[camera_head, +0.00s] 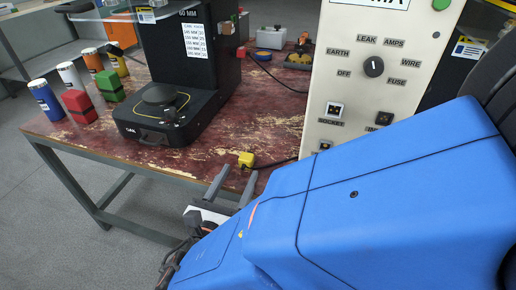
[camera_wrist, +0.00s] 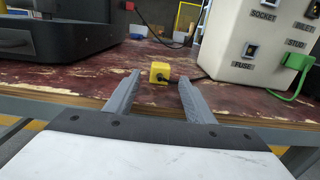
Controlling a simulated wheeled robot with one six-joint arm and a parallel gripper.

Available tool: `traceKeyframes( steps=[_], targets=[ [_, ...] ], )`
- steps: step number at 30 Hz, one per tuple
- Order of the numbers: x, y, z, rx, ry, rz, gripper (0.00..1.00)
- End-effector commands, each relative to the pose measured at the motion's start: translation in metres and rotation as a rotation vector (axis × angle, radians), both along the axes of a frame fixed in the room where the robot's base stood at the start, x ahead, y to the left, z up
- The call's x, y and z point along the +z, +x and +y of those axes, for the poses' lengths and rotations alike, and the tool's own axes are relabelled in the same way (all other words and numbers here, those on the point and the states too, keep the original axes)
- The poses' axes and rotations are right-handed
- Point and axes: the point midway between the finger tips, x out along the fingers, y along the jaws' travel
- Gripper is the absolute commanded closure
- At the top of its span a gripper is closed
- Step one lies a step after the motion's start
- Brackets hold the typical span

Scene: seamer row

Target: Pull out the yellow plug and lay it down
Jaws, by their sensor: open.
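The yellow plug (camera_head: 246,159) is a small yellow block resting on the worn red tabletop (camera_head: 270,125), left of the white panel box (camera_head: 335,75). A dark cable runs from it toward the box. It stands apart from the panel's sockets. In the wrist view the plug (camera_wrist: 159,72) appears between and beyond my fingertips, upright on the table. My gripper (camera_head: 237,180) is open and empty at the table's front edge; its two grey fingers also show in the wrist view (camera_wrist: 158,80). The fingers do not appear to touch the plug.
A black machine (camera_head: 160,105) stands left of the plug. Red (camera_head: 78,106) and green (camera_head: 110,86) blocks and several bottles stand farther left. In the wrist view a green plug (camera_wrist: 297,61) with a green cable is at the box. Bare tabletop lies between machine and box.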

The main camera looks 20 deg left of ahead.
Motion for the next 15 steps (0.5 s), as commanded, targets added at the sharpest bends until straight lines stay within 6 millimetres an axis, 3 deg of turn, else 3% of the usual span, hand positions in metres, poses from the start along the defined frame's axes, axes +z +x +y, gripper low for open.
traceKeyframes(
  steps=[15],
  targets=[
    [0.000,-0.085,-0.009,0.002,0.001,0.000,0.51]
  ],
)
